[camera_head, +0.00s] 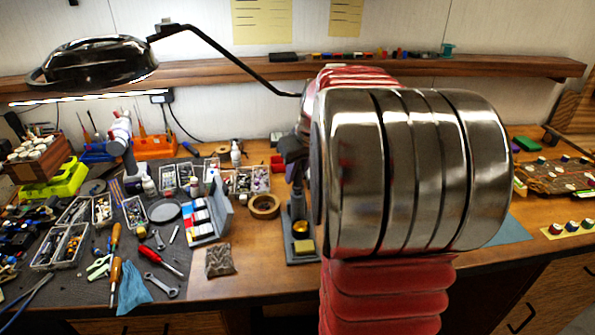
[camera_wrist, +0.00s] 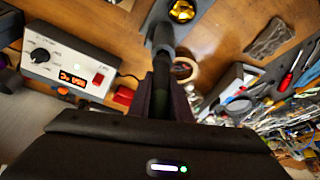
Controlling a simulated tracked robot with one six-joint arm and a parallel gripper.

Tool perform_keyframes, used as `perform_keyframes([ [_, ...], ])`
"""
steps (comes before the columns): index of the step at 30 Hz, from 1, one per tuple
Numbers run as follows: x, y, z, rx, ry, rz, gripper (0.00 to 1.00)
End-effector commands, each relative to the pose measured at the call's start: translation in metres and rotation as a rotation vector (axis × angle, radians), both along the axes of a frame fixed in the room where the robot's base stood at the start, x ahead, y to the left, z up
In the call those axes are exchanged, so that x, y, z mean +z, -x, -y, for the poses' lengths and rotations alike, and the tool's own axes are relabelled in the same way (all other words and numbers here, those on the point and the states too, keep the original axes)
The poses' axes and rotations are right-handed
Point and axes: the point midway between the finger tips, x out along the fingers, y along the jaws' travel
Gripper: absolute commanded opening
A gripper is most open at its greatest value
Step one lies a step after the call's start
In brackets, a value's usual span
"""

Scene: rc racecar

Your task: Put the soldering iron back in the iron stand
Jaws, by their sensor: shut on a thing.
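The soldering iron (camera_wrist: 162,42) appears as a dark rod in the wrist view, running up from between my fingers. My gripper (camera_wrist: 161,85) is shut on it. In the head view my gripper (camera_head: 292,150) is partly hidden behind my arm, above the iron stand (camera_head: 300,258). The stand has a blue-grey base, a brass coil and a yellow sponge. The brass coil of the stand (camera_wrist: 182,10) shows at the top of the wrist view. The iron's tip is not clear, and I cannot tell whether the iron touches the stand's holder.
A white soldering station (camera_wrist: 70,65) with a lit display sits left in the wrist view. A tape roll (camera_head: 264,206) and a bag of dark bits (camera_head: 220,261) lie left of the stand. A lamp (camera_head: 100,62) overhangs the cluttered dark mat (camera_head: 205,290). My arm hides the bench's middle right.

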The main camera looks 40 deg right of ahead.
Motion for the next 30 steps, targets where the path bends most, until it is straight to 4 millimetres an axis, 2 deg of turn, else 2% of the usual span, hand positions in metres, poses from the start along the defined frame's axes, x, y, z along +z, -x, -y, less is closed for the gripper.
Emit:
perform_keyframes([
  [29,-0.015,0.0,0.0,0.0,0.0,0.0,0.0],
  [30,-0.015,0.0,0.0,0.0,0.0,0.0,0.2],
])
